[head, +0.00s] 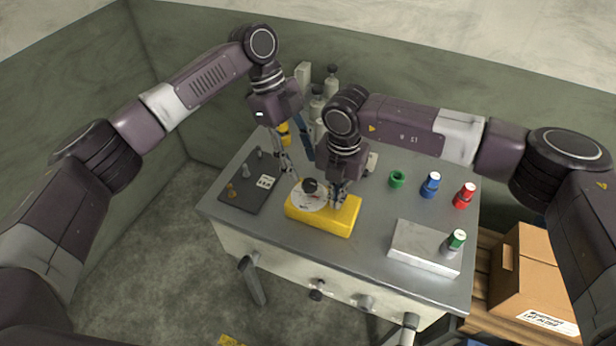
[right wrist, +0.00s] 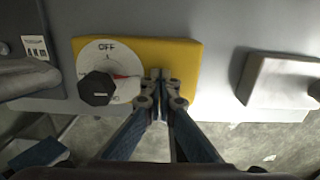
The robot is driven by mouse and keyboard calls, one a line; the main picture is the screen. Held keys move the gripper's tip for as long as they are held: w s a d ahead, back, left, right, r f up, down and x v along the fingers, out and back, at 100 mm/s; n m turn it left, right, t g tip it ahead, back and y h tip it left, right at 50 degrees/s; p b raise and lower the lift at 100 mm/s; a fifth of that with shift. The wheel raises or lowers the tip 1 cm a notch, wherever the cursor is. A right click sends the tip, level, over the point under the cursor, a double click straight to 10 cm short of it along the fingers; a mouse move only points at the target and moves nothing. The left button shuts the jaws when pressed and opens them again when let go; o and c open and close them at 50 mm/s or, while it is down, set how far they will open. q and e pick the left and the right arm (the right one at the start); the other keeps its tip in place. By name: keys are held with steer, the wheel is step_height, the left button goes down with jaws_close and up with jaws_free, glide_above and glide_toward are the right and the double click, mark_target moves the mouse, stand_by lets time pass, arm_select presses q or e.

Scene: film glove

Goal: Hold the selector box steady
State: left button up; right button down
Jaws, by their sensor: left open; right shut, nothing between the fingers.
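The selector box is a yellow block (head: 338,216) lying on the grey bench top, with a white dial and a black knob (head: 310,186) on its left part. In the right wrist view the yellow box (right wrist: 185,60) shows the word OFF on the dial, and the black knob (right wrist: 97,88) sits at the dial's lower left. My right gripper (head: 338,200) is shut and empty, its tips over the box just right of the dial; whether they touch it I cannot tell. My left gripper (head: 297,172) is open, pointing down behind the box's left end.
A dark mat (head: 240,194) with small parts and a label lies left of the box. A pale metal block (head: 412,256) with a green-capped item stands at the right front. Green, blue (head: 430,185) and red (head: 464,195) pieces stand behind it. A cardboard box (head: 538,275) is beside the bench.

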mark_target(310, 184)
arm_select(q)
steer(key=shift+x, duration=2.7)
steer(key=c, duration=1.2)
